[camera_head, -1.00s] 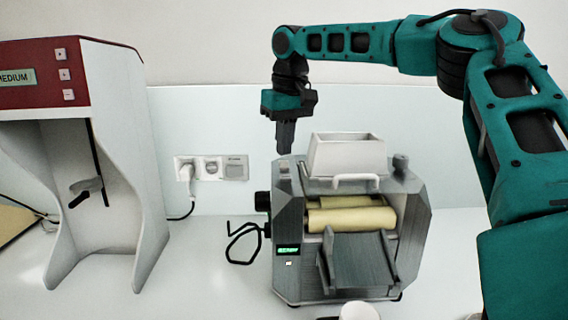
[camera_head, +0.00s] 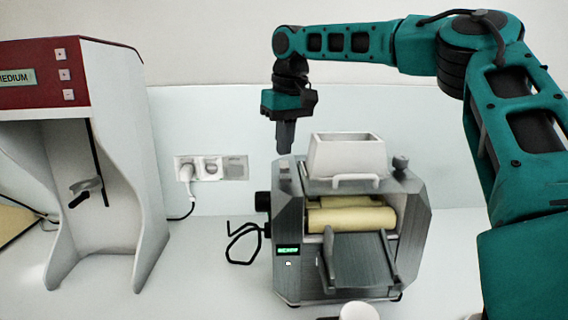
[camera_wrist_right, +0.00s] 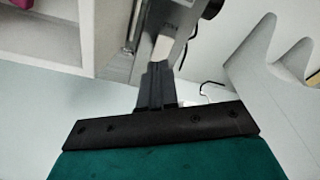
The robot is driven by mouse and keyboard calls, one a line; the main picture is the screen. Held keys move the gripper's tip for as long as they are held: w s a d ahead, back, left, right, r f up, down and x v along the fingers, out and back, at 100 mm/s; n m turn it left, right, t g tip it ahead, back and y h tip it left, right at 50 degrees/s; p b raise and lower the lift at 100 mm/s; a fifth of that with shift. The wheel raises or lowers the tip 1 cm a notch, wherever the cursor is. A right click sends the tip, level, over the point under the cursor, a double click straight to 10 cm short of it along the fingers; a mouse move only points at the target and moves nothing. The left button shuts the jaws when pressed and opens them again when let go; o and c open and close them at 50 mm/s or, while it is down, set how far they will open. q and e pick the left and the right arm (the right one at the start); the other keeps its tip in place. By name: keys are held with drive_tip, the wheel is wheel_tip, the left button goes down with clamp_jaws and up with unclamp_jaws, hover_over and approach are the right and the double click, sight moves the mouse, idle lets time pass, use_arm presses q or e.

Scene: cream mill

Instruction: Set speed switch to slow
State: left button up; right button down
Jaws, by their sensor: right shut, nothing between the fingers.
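The grey cream mill (camera_head: 352,268) stands on the counter, with pale rollers (camera_head: 352,217) and a white hopper on top. A small lit green display (camera_head: 289,250) is on its front left, its text too blurred to read. A small light button shows just below it. My right gripper (camera_head: 286,150) points down, shut and empty, at the mill's upper left corner. In the right wrist view, my fingers (camera_wrist_right: 156,68) end close to a light rectangular piece (camera_wrist_right: 165,47) on the mill, possibly the speed switch; I cannot tell if they touch. My left gripper is out of view.
Black knobs (camera_head: 262,201) stick out from the mill's left side, near a loose black cable. A white and red machine (camera_head: 112,180) stands at the left. Wall sockets (camera_head: 210,168) are behind. A white cup (camera_head: 358,312) is at the front edge. Counter between the machines is mostly clear.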

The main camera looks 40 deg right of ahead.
sight(284, 162)
drive_tip(key=shift+f, duration=1)
idle(0.9)
drive_tip(key=shift+r, duration=3.55)
drive_tip(key=shift+f, duration=0.1)
